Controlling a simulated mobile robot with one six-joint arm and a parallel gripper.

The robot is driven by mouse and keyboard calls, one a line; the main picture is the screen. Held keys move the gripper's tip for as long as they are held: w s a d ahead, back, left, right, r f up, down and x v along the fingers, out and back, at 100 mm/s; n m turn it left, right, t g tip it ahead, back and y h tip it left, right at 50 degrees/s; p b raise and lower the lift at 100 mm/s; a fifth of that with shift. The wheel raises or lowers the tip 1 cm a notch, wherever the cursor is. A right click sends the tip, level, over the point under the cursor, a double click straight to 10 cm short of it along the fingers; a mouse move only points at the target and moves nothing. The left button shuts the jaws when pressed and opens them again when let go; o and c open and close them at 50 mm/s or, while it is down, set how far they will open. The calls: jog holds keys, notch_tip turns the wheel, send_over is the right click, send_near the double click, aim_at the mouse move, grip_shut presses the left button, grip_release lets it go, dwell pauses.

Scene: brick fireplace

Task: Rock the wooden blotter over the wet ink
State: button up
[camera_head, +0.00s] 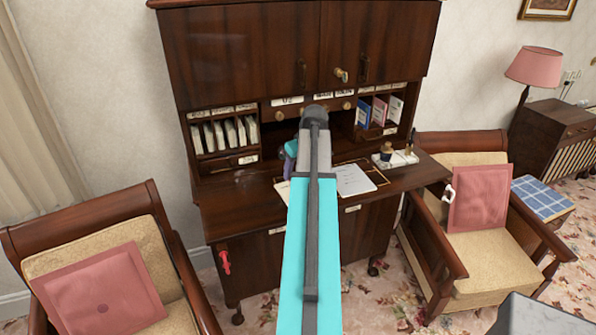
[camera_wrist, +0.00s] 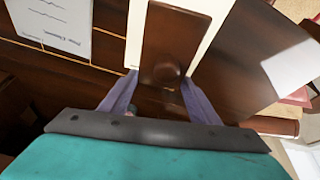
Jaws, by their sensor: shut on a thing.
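My gripper (camera_wrist: 158,82) is shut on the round knob (camera_wrist: 163,72) of the dark wooden blotter (camera_wrist: 180,30), with one purple finger on each side. White paper (camera_wrist: 219,18) shows along both long sides of the blotter; I cannot tell whether the blotter touches it. A sheet with lines of writing (camera_wrist: 52,20) lies beside it in the wrist view. In the head view my arm hides the blotter; part of my gripper (camera_head: 290,152) shows over the desk. A written sheet (camera_head: 352,180) lies on the desktop right of my arm. Wet ink cannot be made out.
The wooden desk (camera_head: 240,205) has pigeonholes with envelopes (camera_head: 222,134) at left and small books (camera_head: 372,112) at right. A dark ink bottle (camera_head: 386,151) stands at the right of the desktop. Armchairs (camera_head: 105,260) (camera_head: 470,195) flank the desk. The desktop's left part is clear.

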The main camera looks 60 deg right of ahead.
jog(key=shift+r+p, duration=0.85)
jog(key=shift+r, duration=1.05)
jog(key=w+a+f+n+y+b, duration=0.1)
jog(key=w+a+f+n+b, duration=0.15)
jog(key=w+a, duration=1.05)
jog(key=w+a+f+n+y+b, duration=0.1)
jog(key=w+a+n+b, duration=0.25)
jog(key=w+a, duration=0.85)
jog(key=a+f+b, duration=0.2)
jog(key=a+b, duration=0.1)
jog(key=a, duration=1.4)
jog(key=a+f+m+b, duration=0.1)
jog(key=a+b, duration=0.3)
jog(key=a, duration=1.4)
jog(key=shift+w+a+f, duration=0.25)
jog(key=shift+w+f, duration=0.1)
jog(key=shift+f, duration=0.1)
